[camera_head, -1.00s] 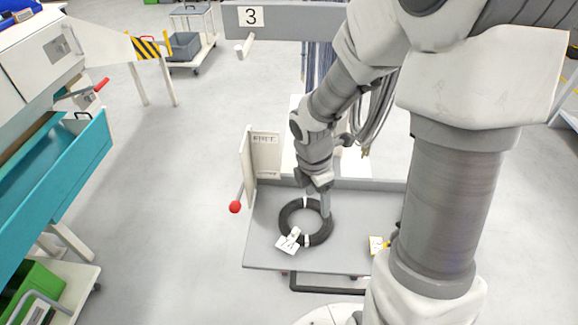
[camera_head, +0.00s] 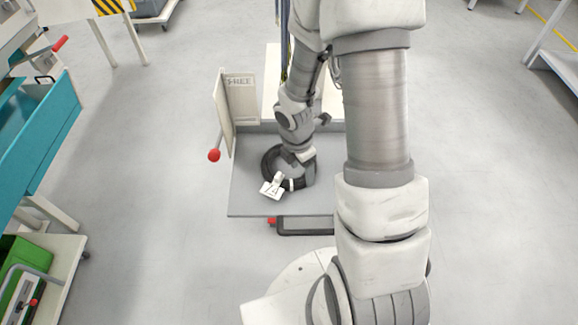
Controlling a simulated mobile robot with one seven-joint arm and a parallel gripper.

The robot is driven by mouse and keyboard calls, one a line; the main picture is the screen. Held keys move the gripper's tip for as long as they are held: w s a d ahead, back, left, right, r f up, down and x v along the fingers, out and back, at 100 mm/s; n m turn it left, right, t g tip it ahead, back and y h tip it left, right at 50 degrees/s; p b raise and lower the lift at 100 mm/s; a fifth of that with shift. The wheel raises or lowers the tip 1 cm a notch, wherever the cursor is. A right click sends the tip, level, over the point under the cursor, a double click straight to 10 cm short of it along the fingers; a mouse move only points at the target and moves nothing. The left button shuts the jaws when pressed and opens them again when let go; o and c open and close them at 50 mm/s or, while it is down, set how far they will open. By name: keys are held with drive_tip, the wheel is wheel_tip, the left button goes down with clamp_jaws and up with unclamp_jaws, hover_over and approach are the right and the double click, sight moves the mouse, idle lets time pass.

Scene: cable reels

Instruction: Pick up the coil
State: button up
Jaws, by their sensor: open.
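The black coil (camera_head: 269,173) lies flat on a grey platform (camera_head: 250,203). A white tag (camera_head: 272,188) marked 74 is on its front edge, and a light band shows on the ring beside it. My gripper (camera_head: 305,178) is pointed down at the coil's right side, with its jaws open. My wrist hides the coil's back right part. I cannot tell whether the fingers touch the coil or straddle its ring.
A white upright panel (camera_head: 240,98) stands at the platform's back left, with a red-knobbed lever (camera_head: 214,155) beside it. A teal drawer (camera_head: 50,135) and a cart with a green bin (camera_head: 28,262) are at the left. Open floor lies between.

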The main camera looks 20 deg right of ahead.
sight(302, 179)
wheel_tip(302, 179, down, 4)
drive_tip(key=shift+w+d+r+b, duration=0.1)
drive_tip(key=shift+d+b, duration=0.05)
drive_tip(key=shift+b, duration=0.2)
clamp_jaws()
idle(1.2)
